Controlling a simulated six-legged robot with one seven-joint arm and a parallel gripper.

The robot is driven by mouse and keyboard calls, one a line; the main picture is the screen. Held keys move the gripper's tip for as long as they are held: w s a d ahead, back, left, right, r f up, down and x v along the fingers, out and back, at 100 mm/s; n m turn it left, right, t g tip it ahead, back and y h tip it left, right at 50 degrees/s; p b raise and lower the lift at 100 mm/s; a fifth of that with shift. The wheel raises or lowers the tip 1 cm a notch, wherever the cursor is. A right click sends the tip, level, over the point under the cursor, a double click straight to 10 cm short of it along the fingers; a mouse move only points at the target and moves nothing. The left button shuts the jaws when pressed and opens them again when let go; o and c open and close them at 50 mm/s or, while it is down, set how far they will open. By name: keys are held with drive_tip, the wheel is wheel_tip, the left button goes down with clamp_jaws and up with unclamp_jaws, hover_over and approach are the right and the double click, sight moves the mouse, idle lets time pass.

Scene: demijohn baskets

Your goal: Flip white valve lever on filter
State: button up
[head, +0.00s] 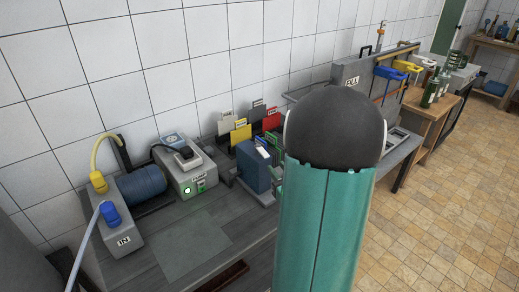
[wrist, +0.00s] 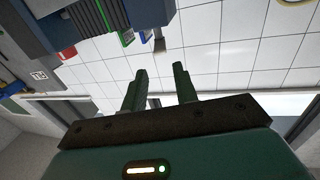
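In the head view a dark blue block-shaped unit (head: 252,170), which looks like the filter, stands on the grey bench. A small white piece (head: 262,152) is on its top right side; it may be the white lever, but it is too small to tell its position. My teal arm hides what lies to the right of the unit. My gripper (wrist: 160,86) shows only in the wrist view, with its two dark fingers apart and nothing between them. In that tilted view a blue-grey unit with dark ribbed plates (wrist: 92,17) is at the upper left, clear of the fingers.
A blue cylinder (head: 142,186), a grey IN box (head: 122,232) with yellow and blue handles, and a control box (head: 187,172) with a lit green button stand on the left of the bench. Coloured upright cards (head: 241,135) stand behind. Green bottles (head: 432,92) stand further right. The front bench is mostly clear.

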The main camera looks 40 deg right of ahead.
sight(262, 149)
drive_tip(key=x, duration=1.1)
drive_tip(key=shift+w, duration=0.35)
drive_tip(key=shift+c, duration=0.4)
drive_tip(key=shift+d, duration=0.1)
clamp_jaws()
